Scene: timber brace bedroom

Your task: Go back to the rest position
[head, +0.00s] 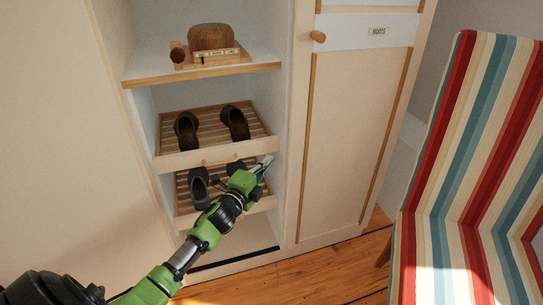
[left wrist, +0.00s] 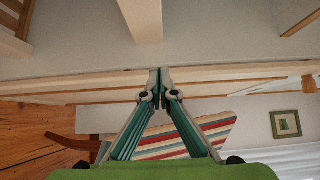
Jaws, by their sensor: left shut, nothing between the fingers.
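My green left arm reaches in from the lower left in the head view. Its left gripper (head: 264,164) is at the right side of the shoe cabinet, in front of the lower slatted rack (head: 256,208). In the left wrist view the two fingertips (left wrist: 160,82) meet, with nothing visible between them. Dark shoes (head: 199,188) stand on the lower rack, left of my gripper. The gripper partly hides another dark shoe there. My right gripper is not in view.
The upper slatted rack (head: 215,154) holds a pair of dark shoes (head: 235,122). A shelf (head: 140,77) above holds a brown brush (head: 211,37). A closed cabinet door (head: 348,140) is to the right, then a striped chair (head: 470,180). Some wooden floor (head: 320,272) is clear.

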